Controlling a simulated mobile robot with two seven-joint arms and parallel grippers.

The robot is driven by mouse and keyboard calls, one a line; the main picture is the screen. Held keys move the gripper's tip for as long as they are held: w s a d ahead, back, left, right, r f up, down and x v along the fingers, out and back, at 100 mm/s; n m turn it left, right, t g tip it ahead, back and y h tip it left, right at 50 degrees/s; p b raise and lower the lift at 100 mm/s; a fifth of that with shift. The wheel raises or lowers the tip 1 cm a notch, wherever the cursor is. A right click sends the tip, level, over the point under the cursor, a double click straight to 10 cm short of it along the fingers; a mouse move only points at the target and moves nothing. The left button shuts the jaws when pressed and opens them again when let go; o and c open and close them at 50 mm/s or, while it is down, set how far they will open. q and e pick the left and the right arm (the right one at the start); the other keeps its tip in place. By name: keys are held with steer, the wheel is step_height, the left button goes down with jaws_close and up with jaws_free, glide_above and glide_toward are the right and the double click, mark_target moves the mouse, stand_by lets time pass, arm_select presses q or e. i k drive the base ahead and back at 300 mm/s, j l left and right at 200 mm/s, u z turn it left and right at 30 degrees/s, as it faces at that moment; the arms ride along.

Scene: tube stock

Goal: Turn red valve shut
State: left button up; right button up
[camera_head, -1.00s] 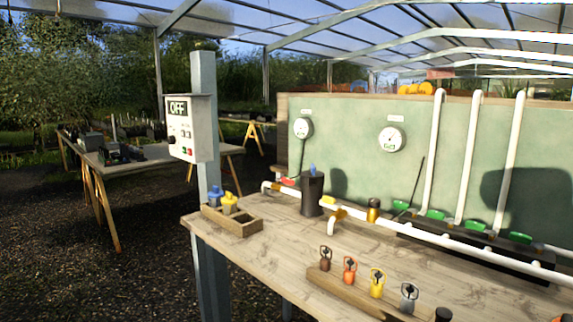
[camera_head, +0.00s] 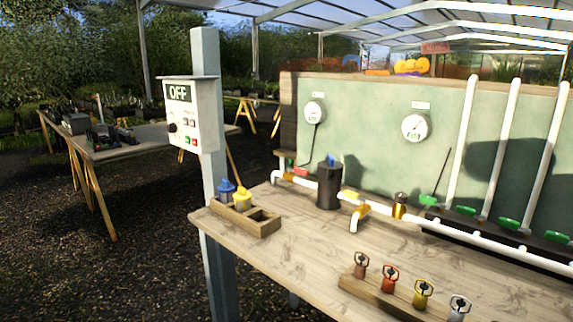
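A small red valve handle (camera_head: 301,171) sits on the white pipe at the left end of the pipe run, behind and left of a black cylinder (camera_head: 329,187) with a blue top. It is small here, and I cannot tell its exact angle. Green valve handles (camera_head: 466,210) stand at the feet of the upright white pipes. Neither of my grippers is in view.
The wooden bench (camera_head: 300,238) has clear room in front of the pipe. A wooden box (camera_head: 236,219) holds blue and yellow pieces. A rack (camera_head: 385,304) carries several coloured fittings. A control box reading OFF (camera_head: 191,115) hangs on a post (camera_head: 206,60). Two gauges (camera_head: 415,127) are on the green panel.

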mark_target(303, 172)
steer(key=i+j, duration=0.55)
steer(key=j, duration=0.15)
steer(key=i+j+u, duration=0.15)
steer(key=i+j, duration=0.4)
steer(key=j, duration=0.15)
